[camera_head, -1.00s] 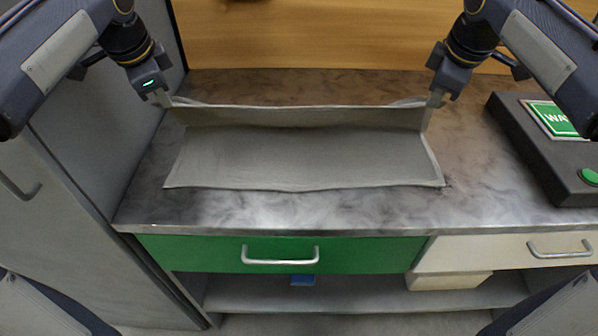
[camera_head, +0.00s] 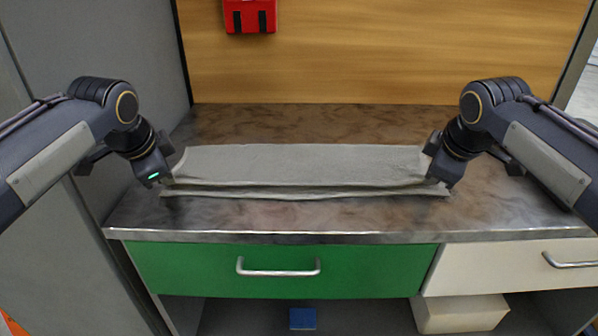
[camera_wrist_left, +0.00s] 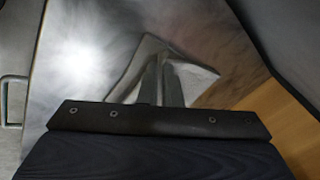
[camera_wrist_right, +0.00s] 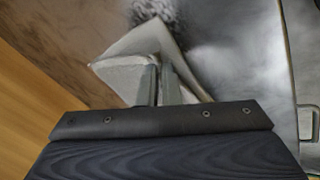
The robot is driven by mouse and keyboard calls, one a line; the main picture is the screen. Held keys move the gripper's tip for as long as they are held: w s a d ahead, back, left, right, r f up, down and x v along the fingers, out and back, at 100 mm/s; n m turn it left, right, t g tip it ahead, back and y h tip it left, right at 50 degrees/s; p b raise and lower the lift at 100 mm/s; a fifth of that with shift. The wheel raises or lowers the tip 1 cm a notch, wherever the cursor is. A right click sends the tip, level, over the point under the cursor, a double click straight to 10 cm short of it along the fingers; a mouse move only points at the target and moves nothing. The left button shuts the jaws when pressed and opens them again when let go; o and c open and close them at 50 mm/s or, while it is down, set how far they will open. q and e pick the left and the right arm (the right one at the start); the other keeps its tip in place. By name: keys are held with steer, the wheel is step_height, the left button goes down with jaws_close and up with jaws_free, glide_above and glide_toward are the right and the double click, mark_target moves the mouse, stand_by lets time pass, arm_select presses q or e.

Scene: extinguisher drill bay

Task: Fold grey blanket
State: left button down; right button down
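The grey blanket (camera_head: 300,163) lies across the worktop, folded over itself. Its upper layer comes toward the front, and a lower layer's edge shows just beyond it at the front. My left gripper (camera_head: 165,183) is at the blanket's front left corner, and my right gripper (camera_head: 440,184) is at its front right corner. In the left wrist view the fingers (camera_wrist_left: 160,85) are close together with blanket cloth between and around them. In the right wrist view the fingers (camera_wrist_right: 157,85) are likewise close together on the cloth.
The marbled worktop (camera_head: 300,222) has bare room in front of and behind the blanket. A green drawer (camera_head: 200,270) and a white drawer (camera_head: 510,268) are below its front edge. A wooden panel (camera_head: 400,50) with a red box (camera_head: 250,15) stands behind. A grey cabinet wall is at left.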

arm_select(q)
steer(key=c, duration=1.3)
jaws_free()
arm_select(e)
steer(key=c, duration=1.3)
jaws_free()
arm_select(q)
steer(key=v, duration=0.4)
steer(key=shift+w+r, duration=0.1)
arm_select(e)
steer(key=v, duration=0.4)
steer(key=shift+w+r, duration=0.1)
arm_select(q)
steer(key=v, duration=0.4)
steer(key=s+v, duration=0.1)
steer(key=v, duration=0.1)
steer(key=shift+s, duration=0.2)
arm_select(e)
steer(key=v, duration=0.4)
steer(key=s+v, duration=0.1)
steer(key=v, duration=0.1)
steer(key=shift+s+r, duration=0.1)
steer(key=shift+s, duration=0.1)
arm_select(q)
steer(key=shift+c, duration=0.2)
arm_select(e)
steer(key=shift+c, duration=0.2)
